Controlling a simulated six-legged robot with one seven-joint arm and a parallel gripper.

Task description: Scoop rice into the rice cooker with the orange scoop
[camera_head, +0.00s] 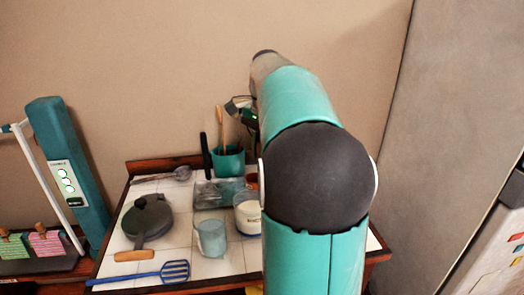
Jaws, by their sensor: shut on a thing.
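My gripper (240,106) shows only in part, small and dark, at the left edge of my raised teal arm, above the back of the table. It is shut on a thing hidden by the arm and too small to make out. A white jar of rice (248,218) with dark lettering stands on the table just left of my arm, below the gripper. A small orange-brown thing (252,181) shows behind the jar, partly covered by my arm; I cannot tell whether it is the orange scoop. I cannot make out the rice cooker; my arm covers the table's right part.
The table (170,213) holds a teal utensil pot (229,165), a clear cup (211,238), a dark round pan (148,218), a blue slotted turner (174,271) and a grey ladle (180,174). A teal tower (66,165) stands left, a tall grey panel (455,120) right.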

